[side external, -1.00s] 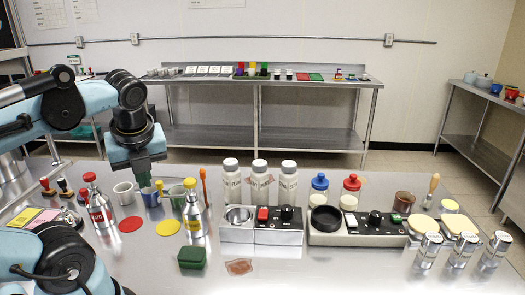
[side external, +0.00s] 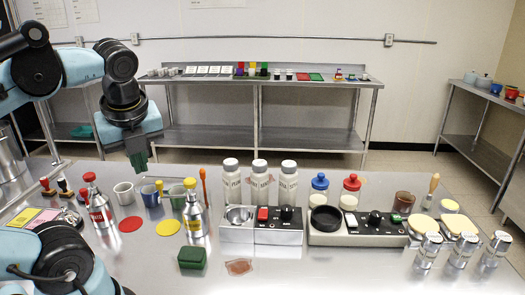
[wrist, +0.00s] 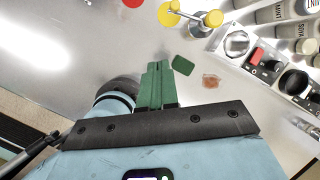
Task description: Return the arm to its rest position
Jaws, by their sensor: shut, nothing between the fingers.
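My gripper (side external: 139,160) has green fingers. In the side external view it hangs at the left, pointing down, above the grey and green cups and clear of them. In the wrist view the green fingers (wrist: 156,84) are together with nothing between them. The steel table (side external: 300,270) lies below. My arm reaches in from the left edge of the side external view, bent at the elbow.
Near the gripper stand a grey cup (side external: 124,193), a red-capped bottle (side external: 98,205) and a yellow-capped bottle (side external: 195,218). A green block (side external: 192,257) lies at the front. White shakers (side external: 231,182) and button units (side external: 358,228) stand further right. The air around the gripper is free.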

